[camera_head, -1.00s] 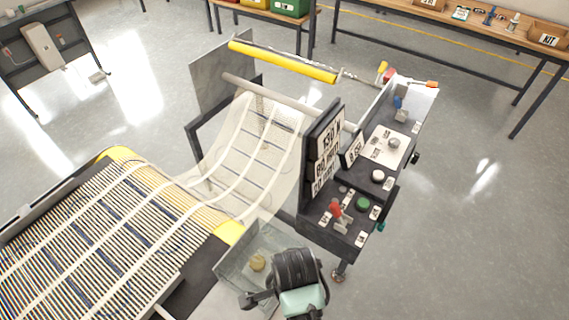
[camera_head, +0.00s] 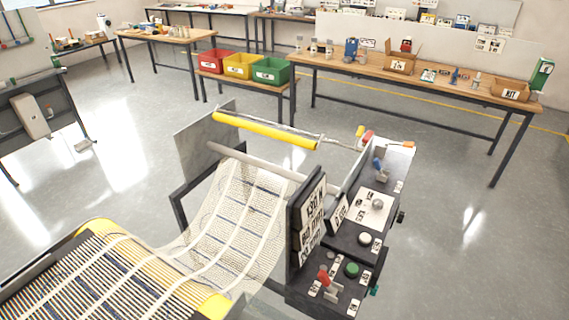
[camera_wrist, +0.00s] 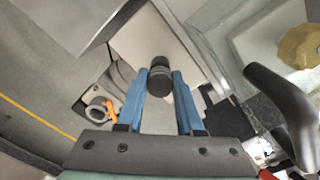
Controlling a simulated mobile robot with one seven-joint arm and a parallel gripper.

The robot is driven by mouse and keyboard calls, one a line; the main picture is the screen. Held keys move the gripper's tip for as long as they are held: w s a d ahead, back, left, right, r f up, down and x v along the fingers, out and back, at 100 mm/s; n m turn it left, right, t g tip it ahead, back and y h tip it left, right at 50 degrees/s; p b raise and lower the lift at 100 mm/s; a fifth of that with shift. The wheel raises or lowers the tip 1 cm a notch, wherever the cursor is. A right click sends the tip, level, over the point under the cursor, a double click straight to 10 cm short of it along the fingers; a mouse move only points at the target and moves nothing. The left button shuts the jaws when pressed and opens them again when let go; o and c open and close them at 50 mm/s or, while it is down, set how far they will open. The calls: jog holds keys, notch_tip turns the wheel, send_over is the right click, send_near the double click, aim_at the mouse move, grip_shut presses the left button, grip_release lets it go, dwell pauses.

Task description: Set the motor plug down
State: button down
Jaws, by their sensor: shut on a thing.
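In the wrist view, my gripper (camera_wrist: 160,73) has two blue fingers on either side of a dark, round-ended plug (camera_wrist: 160,82), which I take to be the motor plug. It is shut on the plug, which sticks out a little past the fingertips. A pale flat panel lies behind the plug in that view. I cannot tell how far apart they are. Neither my gripper nor the plug shows in the head view.
A pale tray with a yellowish lump (camera_wrist: 299,46) is at the right of the wrist view, beside a black curved part (camera_wrist: 278,98). The head view shows the mesh sheet (camera_head: 240,210), control panel (camera_head: 352,240), yellow roller (camera_head: 265,130) and back workbench (camera_head: 420,85). Floor at right is clear.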

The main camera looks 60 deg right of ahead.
jog(key=c, duration=0.5)
grip_release()
jog(key=shift+c, duration=0.2)
jog(key=shift+r, duration=0.1)
notch_tip(320, 180, up, 12)
jog(key=shift+w+r, duration=0.1)
